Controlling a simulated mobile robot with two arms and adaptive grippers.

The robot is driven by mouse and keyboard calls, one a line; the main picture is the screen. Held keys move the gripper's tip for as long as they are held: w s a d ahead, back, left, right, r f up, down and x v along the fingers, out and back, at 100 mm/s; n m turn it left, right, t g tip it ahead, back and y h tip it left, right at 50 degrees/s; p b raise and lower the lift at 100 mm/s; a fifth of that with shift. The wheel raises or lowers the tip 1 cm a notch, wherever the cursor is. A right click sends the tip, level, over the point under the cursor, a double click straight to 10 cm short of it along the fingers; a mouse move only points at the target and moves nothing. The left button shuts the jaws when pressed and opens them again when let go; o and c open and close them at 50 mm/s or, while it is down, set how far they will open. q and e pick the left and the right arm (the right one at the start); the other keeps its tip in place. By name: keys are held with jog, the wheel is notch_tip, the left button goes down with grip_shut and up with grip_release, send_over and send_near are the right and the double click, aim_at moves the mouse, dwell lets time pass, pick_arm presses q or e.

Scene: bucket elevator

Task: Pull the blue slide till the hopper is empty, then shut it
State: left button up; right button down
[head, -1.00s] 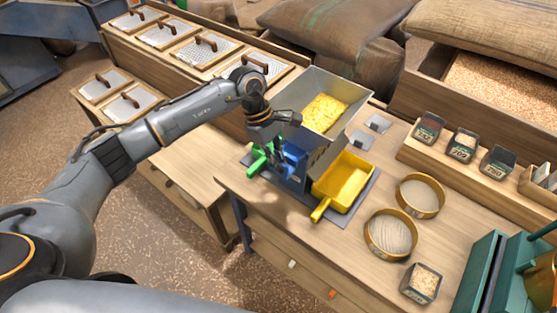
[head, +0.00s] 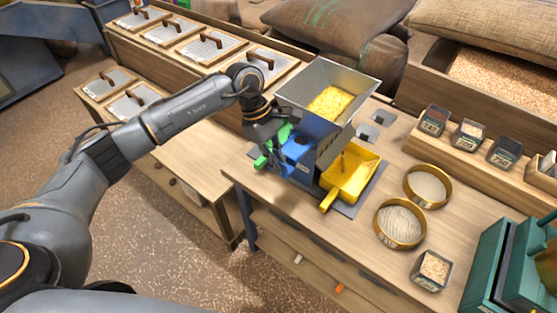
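The grey hopper (head: 360,83) stands on the bench with yellow grain (head: 330,103) in it. Below its front is a blue part (head: 298,150), which looks like the slide. A green part (head: 262,161) shows to its left. My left gripper (head: 274,150) is at the left side of the blue part, over the green part. Its fingertips are partly hidden, so I cannot tell whether they hold anything. A yellow scoop-like tray (head: 368,176) stands under the hopper's right side, with a thin brownish streak above it. My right gripper is out of view.
Two round sieves (head: 428,186) and a small box of grain (head: 431,269) stand to the right. A rack of small jars (head: 470,135) is behind them. Lidded bins (head: 205,47) line the back left. The bench front is clear.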

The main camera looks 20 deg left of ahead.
pick_arm(q)
jog(key=o, duration=0.3)
jog(key=shift+s+a, duration=0.15)
jog(key=shift+s, duration=0.2)
jog(key=shift+w, duration=0.25)
jog(key=v, duration=1.2)
jog(key=shift+s, duration=0.2)
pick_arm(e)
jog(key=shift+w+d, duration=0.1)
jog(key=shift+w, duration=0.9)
